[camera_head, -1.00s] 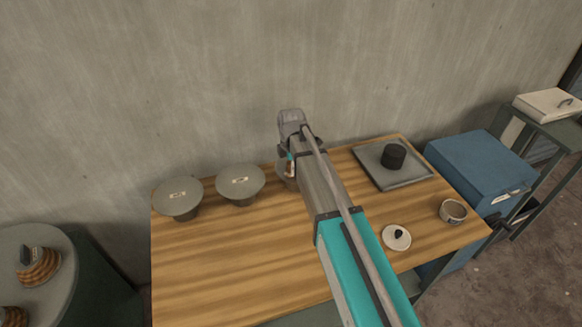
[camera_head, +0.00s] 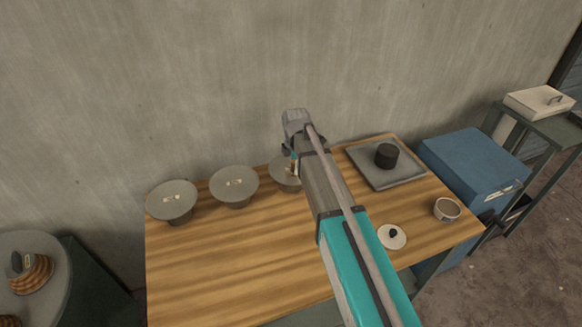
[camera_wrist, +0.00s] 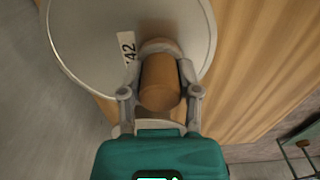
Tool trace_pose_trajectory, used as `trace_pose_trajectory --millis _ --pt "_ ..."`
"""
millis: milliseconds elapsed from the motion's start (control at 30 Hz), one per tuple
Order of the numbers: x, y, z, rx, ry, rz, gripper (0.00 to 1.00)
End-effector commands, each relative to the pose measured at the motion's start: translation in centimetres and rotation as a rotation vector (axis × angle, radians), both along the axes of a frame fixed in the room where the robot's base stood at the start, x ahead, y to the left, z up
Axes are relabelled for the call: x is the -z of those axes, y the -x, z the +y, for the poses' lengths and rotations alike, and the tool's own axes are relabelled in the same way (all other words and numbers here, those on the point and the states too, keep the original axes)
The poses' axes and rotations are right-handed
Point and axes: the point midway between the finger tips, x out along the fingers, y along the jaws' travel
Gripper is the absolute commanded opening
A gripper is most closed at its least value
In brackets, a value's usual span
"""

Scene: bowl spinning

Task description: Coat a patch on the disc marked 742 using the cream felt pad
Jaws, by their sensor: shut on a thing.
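The disc (camera_wrist: 85,40) on a stand fills the upper left of the wrist view. Its label ends in "42"; the first digit is hidden by my gripper. In the head view it appears to be the third disc (camera_head: 282,174), partly behind my arm. My gripper (camera_wrist: 160,48) is shut on a brown cylindrical handle (camera_wrist: 160,82), over the disc's lower right part. The handle's far end is covered by the fingers, so I cannot see a cream felt pad or tell whether anything touches the disc.
Two similar discs, the left one (camera_head: 171,199) and the middle one (camera_head: 234,183), stand on the wooden table (camera_head: 215,265). A grey tray (camera_head: 405,179) holds a black cylinder (camera_head: 387,155). A small bowl (camera_head: 447,209) and a white lid (camera_head: 392,237) are at right. The table's front left is clear.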

Motion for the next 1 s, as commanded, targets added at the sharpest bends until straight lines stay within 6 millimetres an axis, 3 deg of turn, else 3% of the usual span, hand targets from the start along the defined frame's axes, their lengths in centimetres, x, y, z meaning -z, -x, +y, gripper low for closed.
trace_pose_trajectory --millis 467,1000 --pt "0.0 -0.1 -0.3 0.001 0.0 0.0 0.05" --pt "0.1 -1.2 -3.2 0.002 0.0 0.0 0.05"
